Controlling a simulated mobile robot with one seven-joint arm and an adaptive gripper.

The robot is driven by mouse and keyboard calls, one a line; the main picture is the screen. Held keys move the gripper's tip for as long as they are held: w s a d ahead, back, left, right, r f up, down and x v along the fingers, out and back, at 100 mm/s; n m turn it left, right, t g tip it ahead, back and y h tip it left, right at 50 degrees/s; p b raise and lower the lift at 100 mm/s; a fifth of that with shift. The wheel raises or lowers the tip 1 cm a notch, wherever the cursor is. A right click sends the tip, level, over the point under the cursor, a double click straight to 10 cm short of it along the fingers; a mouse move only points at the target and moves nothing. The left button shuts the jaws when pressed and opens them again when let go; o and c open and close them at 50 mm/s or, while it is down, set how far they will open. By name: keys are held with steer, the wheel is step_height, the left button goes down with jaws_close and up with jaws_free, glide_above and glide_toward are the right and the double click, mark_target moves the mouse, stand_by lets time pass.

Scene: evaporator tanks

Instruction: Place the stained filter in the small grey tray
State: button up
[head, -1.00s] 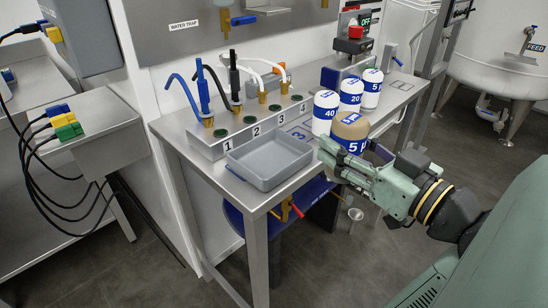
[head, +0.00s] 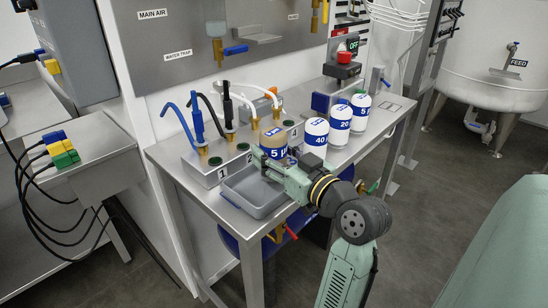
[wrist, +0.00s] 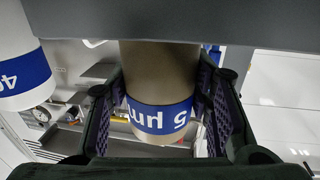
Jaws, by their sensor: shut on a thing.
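The stained filter (head: 274,140) is a tan-brown cylinder with a blue "5 µm" band. My gripper (head: 273,164) is shut on it, one finger on each side, and holds it upright at the back part of the small grey tray (head: 236,202). The wrist view shows the filter (wrist: 158,75) between the two ribbed finger pads. The gripper hides the tray's right back part and the filter's lower end. I cannot tell whether the filter touches the tray floor or hangs above it.
White filters marked 40 (head: 315,132), 20 (head: 340,126) and 5 (head: 361,108) stand in a row to the right on the steel bench (head: 375,128). A numbered metal block (head: 206,170) with hose fittings stands behind the tray.

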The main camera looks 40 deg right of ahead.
steer(key=shift+f, duration=0.95)
steer(key=shift+f, duration=0.15)
steer(key=o, duration=1.2)
steer(key=shift+o, duration=0.2)
steer(key=shift+r, duration=0.25)
steer(key=s+b, duration=0.2)
steer(key=s, duration=1)
steer(key=shift+a, duration=0.45)
steer(key=shift+f, duration=0.1)
